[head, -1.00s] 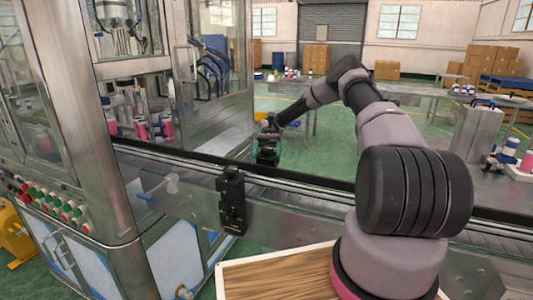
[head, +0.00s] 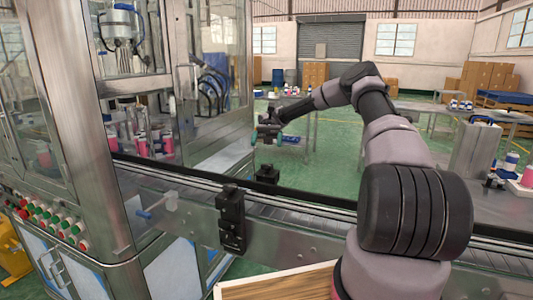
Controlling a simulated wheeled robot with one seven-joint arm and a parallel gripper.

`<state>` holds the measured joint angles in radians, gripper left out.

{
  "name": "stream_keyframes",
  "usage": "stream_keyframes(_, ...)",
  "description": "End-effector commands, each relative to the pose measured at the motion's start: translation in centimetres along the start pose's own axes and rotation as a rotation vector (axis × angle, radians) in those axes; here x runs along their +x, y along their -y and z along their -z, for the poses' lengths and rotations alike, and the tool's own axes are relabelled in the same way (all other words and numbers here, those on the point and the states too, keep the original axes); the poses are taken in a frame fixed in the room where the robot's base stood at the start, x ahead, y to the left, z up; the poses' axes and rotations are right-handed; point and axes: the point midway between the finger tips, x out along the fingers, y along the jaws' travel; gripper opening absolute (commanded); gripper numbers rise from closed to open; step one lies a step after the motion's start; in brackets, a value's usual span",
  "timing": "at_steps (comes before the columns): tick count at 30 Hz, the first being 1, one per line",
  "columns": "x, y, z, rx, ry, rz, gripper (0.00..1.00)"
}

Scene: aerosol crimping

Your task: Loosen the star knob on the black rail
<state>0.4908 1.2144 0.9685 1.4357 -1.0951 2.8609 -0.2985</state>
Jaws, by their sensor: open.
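The black rail (head: 318,198) runs along the far side of the conveyor from the machine toward the right. A small black block (head: 267,174) sits at this rail, and another black bracket (head: 231,218) is fixed on the conveyor's near side. No star shape can be made out on either, so I cannot tell which bears the star knob. My gripper (head: 266,134) is open, above the small far block and apart from it, with visible space between them. It appears empty, though its fingers are small in view.
The glass-walled filling machine (head: 160,110) stands close at left of my gripper. A wooden-topped board (head: 275,285) lies in front. Green floor is open beyond the conveyor.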

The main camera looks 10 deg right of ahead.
Motion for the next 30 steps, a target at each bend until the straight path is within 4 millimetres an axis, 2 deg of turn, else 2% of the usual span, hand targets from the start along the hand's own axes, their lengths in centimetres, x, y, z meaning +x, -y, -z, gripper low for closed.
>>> stream_keyframes(12,0.0,-0.1,-0.4,-0.002,0.001,0.002,0.82)
stream_keyframes(17,0.5,-1.5,-0.1,-0.061,0.029,0.053,0.82)
stream_keyframes(23,2.0,-4.4,1.1,-0.223,0.087,0.305,0.82)
stream_keyframes(26,2.4,-5.1,1.8,-0.277,0.098,0.499,0.82)
stream_keyframes(30,1.8,-5.8,3.2,-0.292,0.086,0.815,0.82)
